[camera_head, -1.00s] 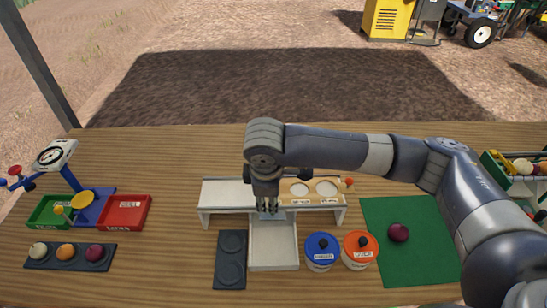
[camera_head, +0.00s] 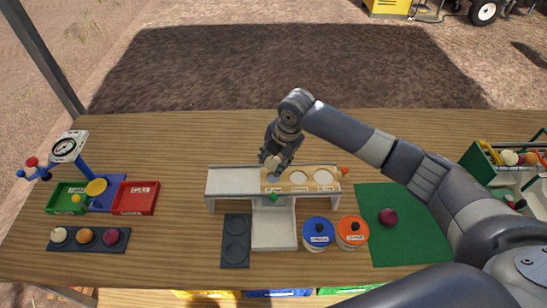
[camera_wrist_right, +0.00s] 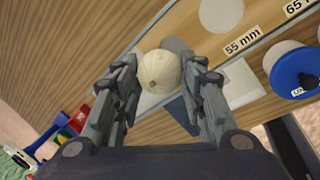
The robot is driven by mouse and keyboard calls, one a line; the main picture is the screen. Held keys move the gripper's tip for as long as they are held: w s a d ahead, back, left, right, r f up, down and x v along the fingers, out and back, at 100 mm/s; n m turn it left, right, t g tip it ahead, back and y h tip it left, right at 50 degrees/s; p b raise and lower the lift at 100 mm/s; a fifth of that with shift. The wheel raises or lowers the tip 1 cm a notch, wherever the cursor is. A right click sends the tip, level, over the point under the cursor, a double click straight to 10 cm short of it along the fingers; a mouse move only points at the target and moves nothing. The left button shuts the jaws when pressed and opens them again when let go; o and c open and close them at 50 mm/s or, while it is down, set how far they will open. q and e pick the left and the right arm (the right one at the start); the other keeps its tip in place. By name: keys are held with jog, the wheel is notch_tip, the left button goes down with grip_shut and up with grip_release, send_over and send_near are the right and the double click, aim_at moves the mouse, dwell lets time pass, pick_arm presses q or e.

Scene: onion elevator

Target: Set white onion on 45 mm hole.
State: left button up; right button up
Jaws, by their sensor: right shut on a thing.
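A white onion (camera_head: 272,161) is held between the fingers of my right gripper (camera_head: 271,163). The right wrist view shows the pale, round onion (camera_wrist_right: 160,72) between both fingers of this gripper (camera_wrist_right: 160,80). It is above the left end of the tan hole plate (camera_head: 311,186). The smallest, leftmost hole (camera_head: 273,178) lies just below the onion in the head view; its label is not readable. In the right wrist view a grey round patch (camera_wrist_right: 176,46) shows partly behind the onion, beside the 55 mm label (camera_wrist_right: 242,42). My left gripper is not in view.
A white chute (camera_head: 273,236) runs forward from the plate, beside a dark two-well tray (camera_head: 236,241). Blue-lidded (camera_head: 318,230) and orange-lidded jars (camera_head: 352,230) stand to its right. A red onion (camera_head: 388,217) lies on a green mat (camera_head: 408,245). A scale (camera_head: 68,148) stands left.

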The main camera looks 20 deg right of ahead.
jog(key=b, duration=0.4)
send_over(272, 179)
jog(key=shift+s+d+f, duration=0.1)
jog(key=shift+s+f, duration=0.15)
jog(key=shift+f, duration=0.8)
jog(key=shift+s+d+f, duration=0.1)
jog(key=shift+s+f, duration=0.1)
jog(key=shift+f, duration=0.85)
jog(key=shift+f+b, duration=0.45)
jog(key=shift+f, duration=0.4)
jog(key=shift+s+a+f, duration=0.1)
jog(key=shift+s+f, duration=0.15)
jog(key=shift+f, duration=0.05)
jog(key=shift+s+f, duration=0.1)
jog(key=o, duration=1.1)
jog(key=shift+c, duration=0.2)
jog(key=shift+o, duration=0.3)
jog(key=shift+w+f, duration=0.15)
jog(key=shift+w, duration=0.15)
